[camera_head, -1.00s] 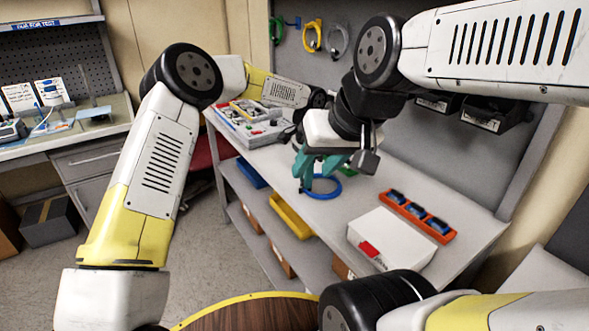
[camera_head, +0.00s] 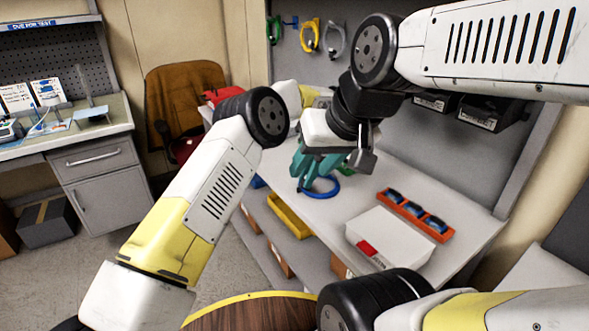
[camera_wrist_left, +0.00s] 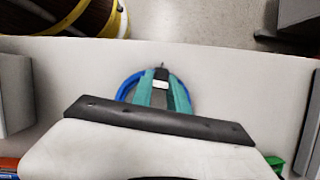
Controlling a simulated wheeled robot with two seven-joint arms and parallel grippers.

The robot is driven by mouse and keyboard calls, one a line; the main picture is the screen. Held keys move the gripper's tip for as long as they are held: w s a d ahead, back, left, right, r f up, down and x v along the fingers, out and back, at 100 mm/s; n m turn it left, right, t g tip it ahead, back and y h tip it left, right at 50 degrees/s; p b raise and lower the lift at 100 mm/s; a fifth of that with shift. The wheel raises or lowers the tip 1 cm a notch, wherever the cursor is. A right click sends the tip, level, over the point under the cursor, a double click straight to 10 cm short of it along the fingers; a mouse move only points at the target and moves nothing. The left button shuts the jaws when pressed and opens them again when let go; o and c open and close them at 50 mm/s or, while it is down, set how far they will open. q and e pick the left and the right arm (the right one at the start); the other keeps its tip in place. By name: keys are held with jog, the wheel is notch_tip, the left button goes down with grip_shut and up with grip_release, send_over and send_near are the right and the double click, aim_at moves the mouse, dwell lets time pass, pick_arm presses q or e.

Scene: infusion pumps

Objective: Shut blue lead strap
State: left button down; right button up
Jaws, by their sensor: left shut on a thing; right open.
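The blue lead strap (camera_head: 322,186) lies as a ring on the grey bench top, and it also shows in the left wrist view (camera_wrist_left: 124,91). My left gripper (camera_head: 304,182) points down at it. In the left wrist view its teal fingers (camera_wrist_left: 160,84) are close together over the ring, shut on the strap. A small pale piece shows between the fingers. The fingers hide part of the ring, so I cannot tell whether its ends are joined. My right arm crosses the upper right; its gripper cannot be made out.
A white box (camera_head: 390,236) with a red label and an orange rack (camera_head: 415,215) of blue items stand right of the strap. Coloured straps, including a yellow one (camera_head: 309,36), hang on the back panel. The bench's front edge is close to the strap.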

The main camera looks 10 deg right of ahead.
pick_arm(q)
jog(key=c, duration=1.3)
grip_release()
jog(key=shift+r, duration=0.65)
notch_tip(320, 180, up, 3)
jog(key=shift+f, duration=0.2)
jog(key=s+a, duration=0.1)
jog(key=s, duration=0.4)
jog(key=s+a, duration=0.2)
jog(key=s, duration=0.3)
jog(key=s+a+r, duration=0.1)
jog(key=s+a, duration=0.1)
jog(key=s, duration=0.3)
jog(key=shift+s+a, duration=0.1)
jog(key=shift+a, duration=0.05)
